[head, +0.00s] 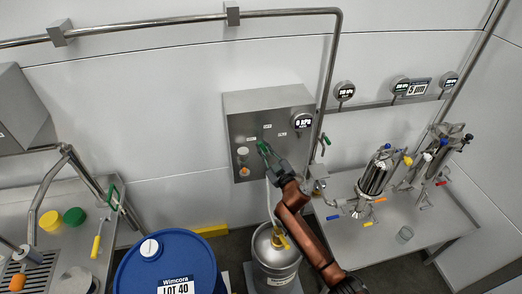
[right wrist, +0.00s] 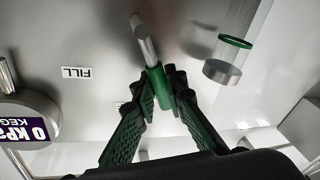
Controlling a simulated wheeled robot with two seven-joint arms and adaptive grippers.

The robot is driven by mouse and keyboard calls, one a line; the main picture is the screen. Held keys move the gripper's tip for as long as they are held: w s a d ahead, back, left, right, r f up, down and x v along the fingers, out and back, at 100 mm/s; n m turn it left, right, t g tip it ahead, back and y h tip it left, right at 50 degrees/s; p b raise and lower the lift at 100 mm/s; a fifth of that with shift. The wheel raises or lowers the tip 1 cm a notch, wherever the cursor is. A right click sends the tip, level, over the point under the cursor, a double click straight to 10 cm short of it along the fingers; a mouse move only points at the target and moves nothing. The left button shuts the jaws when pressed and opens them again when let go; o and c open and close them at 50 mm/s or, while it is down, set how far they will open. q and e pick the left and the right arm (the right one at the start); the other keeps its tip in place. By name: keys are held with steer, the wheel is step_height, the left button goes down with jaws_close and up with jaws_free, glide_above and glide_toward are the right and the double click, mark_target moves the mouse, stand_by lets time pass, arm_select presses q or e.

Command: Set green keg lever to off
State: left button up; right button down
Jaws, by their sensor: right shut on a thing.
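The green keg lever (right wrist: 158,84) has a metal shaft and a green grip, and it sticks out from the steel control box (head: 262,100) on the wall. My right gripper (head: 266,150) is at the front of this box. In the right wrist view its fingers (right wrist: 156,76) are closed around the green grip. The lever lies beside an upside-down FILL label (right wrist: 77,72). In the head view the gripper mostly covers the lever, and I cannot read its exact setting. My left gripper is not in view.
A keg gauge (head: 302,121) reading 0 kPa is on the box. A clear knob with a green ring (right wrist: 228,58) is close to the right fingers. A steel keg (head: 276,262) stands below, a blue drum (head: 180,250) to its left. A steel table (head: 350,235) is at right.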

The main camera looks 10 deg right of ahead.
steer(key=m, duration=0.1)
steer(key=d+m, duration=0.1)
steer(key=m, duration=0.1)
steer(key=shift+d+r+t+h, duration=0.2)
steer(key=shift+d+t+h, duration=0.1)
steer(key=shift+t, duration=0.1)
steer(key=shift+d+m+t+h, duration=0.15)
steer(key=shift+d+m, duration=0.15)
steer(key=shift+m, duration=0.4)
steer(key=shift+d+m+t+h, duration=0.15)
steer(key=shift+d+m, duration=0.1)
steer(key=shift+m, duration=0.45)
steer(key=c, duration=1.9)
jaws_free()
steer(key=shift+r, duration=0.1)
steer(key=shift+c, duration=0.2)
steer(key=shift+s, duration=0.1)
steer(key=v, duration=1.2)
